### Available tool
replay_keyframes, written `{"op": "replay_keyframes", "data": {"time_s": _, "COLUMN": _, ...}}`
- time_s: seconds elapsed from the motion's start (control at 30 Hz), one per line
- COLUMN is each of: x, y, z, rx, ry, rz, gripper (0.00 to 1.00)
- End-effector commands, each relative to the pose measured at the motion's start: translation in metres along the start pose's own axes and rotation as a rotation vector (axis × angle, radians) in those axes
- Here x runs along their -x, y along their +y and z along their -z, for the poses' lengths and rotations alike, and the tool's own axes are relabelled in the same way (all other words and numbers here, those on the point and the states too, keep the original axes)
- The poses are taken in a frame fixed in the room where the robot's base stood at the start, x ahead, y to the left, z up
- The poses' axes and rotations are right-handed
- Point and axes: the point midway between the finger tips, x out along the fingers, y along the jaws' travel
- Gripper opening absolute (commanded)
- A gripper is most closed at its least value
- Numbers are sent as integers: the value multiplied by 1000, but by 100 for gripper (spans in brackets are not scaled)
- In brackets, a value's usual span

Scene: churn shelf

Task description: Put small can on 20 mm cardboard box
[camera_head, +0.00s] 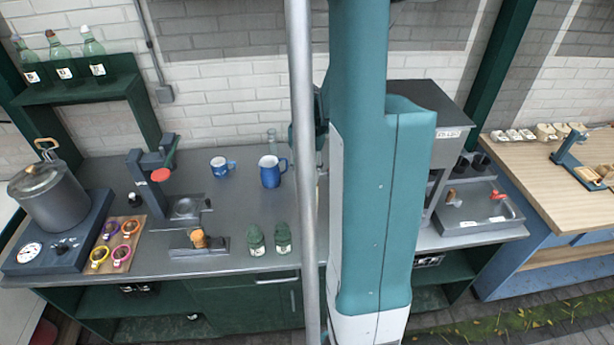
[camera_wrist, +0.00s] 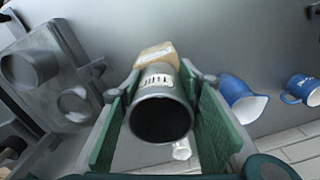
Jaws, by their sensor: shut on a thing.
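My gripper (camera_wrist: 162,80) shows in the wrist view, its two green-padded fingers on either side of a small grey can (camera_wrist: 160,103), shut on it. The can has a dark open-looking end toward the camera and a white label on its side. A tan cardboard box (camera_wrist: 155,53) with a pale label lies just beyond the can's far end. I cannot tell whether the can touches the box. In the head view my arm hides the gripper, the can and the box.
A blue jug (camera_head: 270,172) and a blue mug (camera_head: 222,167) stand on the grey counter (camera_head: 240,215), near the gripper in the wrist view. Two green bottles (camera_head: 269,240) stand at the counter's front. A grey machine (camera_head: 432,130) stands right of my arm.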

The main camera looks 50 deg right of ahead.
Motion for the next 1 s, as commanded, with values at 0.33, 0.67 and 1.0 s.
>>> {"op": "replay_keyframes", "data": {"time_s": 0.33, "x": -12, "y": 0, "z": 0, "rx": 0, "ry": 0, "rz": 0, "gripper": 20}}
{"op": "replay_keyframes", "data": {"time_s": 0.67, "x": -16, "y": 0, "z": 0, "rx": 0, "ry": 0, "rz": 0, "gripper": 35}}
{"op": "replay_keyframes", "data": {"time_s": 1.0, "x": -15, "y": 0, "z": 0, "rx": 0, "ry": 0, "rz": 0, "gripper": 48}}
